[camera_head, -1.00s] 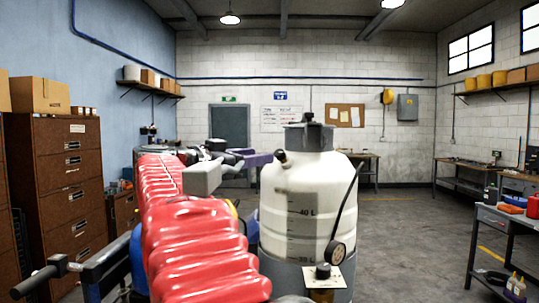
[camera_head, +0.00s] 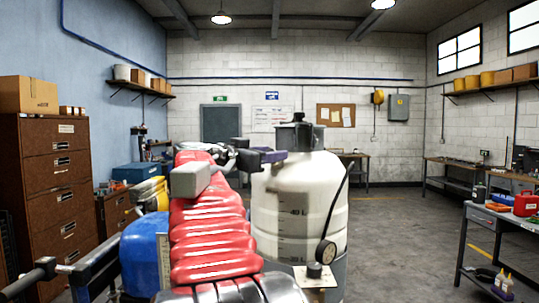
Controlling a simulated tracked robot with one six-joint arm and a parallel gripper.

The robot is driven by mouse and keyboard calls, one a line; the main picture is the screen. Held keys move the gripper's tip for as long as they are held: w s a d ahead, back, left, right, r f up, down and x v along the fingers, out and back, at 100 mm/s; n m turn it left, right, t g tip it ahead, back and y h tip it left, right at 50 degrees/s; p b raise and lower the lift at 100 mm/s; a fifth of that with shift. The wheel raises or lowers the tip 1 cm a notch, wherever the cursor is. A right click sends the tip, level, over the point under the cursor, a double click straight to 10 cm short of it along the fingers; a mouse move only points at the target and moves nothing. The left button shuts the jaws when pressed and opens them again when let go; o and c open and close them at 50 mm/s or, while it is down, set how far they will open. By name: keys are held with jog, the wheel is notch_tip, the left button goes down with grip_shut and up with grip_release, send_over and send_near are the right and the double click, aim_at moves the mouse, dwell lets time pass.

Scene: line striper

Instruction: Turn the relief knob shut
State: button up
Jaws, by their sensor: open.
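A white tank (camera_head: 300,200) with litre marks and a dark cap (camera_head: 298,134) stands upright just right of my arm. My gripper (camera_head: 264,157) is open, beyond my red-sleeved arm, at the height of the tank's upper left shoulder. It is well above the knob and away from it. Its fingertips are small, and whether they touch the tank is unclear.
A blue rounded tank (camera_head: 146,256) and a black handlebar grip (camera_head: 28,283) are at the lower left. Brown drawer cabinets (camera_head: 50,190) line the left wall. A workbench (camera_head: 500,222) with a red can (camera_head: 525,203) stands at right. Floor between tank and bench is clear.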

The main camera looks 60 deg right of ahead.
jog(key=c, duration=1)
